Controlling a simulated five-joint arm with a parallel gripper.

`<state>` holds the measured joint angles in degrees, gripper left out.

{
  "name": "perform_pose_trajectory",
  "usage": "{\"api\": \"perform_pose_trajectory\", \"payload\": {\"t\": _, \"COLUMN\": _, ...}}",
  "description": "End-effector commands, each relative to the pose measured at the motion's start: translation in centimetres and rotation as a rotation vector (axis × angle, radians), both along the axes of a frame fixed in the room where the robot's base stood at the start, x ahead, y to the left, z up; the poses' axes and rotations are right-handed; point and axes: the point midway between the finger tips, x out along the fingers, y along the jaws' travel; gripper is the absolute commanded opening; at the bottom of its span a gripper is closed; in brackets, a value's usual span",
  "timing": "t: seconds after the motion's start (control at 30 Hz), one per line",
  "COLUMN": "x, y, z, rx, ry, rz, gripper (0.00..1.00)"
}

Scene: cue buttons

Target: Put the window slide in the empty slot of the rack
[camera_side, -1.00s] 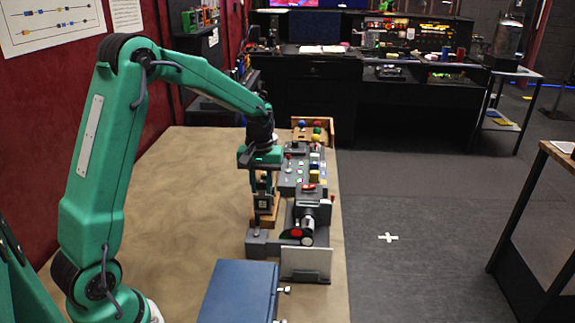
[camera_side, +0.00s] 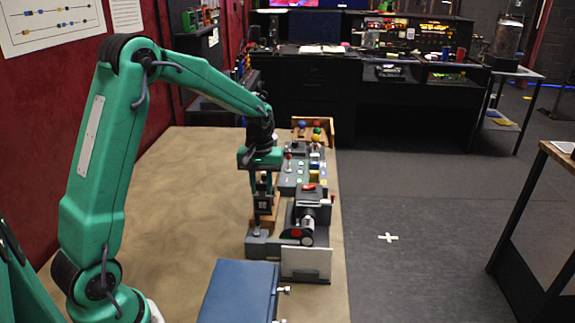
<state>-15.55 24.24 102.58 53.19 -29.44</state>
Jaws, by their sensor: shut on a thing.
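My gripper (camera_side: 264,186) points straight down over the row of devices along the right side of the table. It is shut on a small dark slide with a pale square window (camera_side: 263,202), held upright. A brown wooden block, seemingly the rack (camera_side: 273,219), stands right at the slide, partly hidden behind it. I cannot make out its slots, or whether the slide's lower edge is inside one.
A grey device with a dark cylinder and red button (camera_side: 297,233) stands just right of the gripper. A white panel (camera_side: 306,263) and a blue case (camera_side: 238,292) are in front. Button panels and a wooden tray (camera_side: 326,127) lie behind. The table's left (camera_side: 185,215) is clear.

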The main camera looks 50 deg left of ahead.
Motion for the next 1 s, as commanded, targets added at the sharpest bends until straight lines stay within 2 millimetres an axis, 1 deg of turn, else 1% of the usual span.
{"api": "perform_pose_trajectory", "payload": {"t": 0.37, "x": 0.0, "y": 0.0, "z": -0.1, "rx": 0.000, "ry": 0.000, "rz": 0.000, "gripper": 0.04}}
{"api": "perform_pose_trajectory", "payload": {"t": 1.0, "x": 0.0, "y": 0.0, "z": -1.1, "rx": 0.000, "ry": 0.000, "rz": 0.000, "gripper": 0.04}}
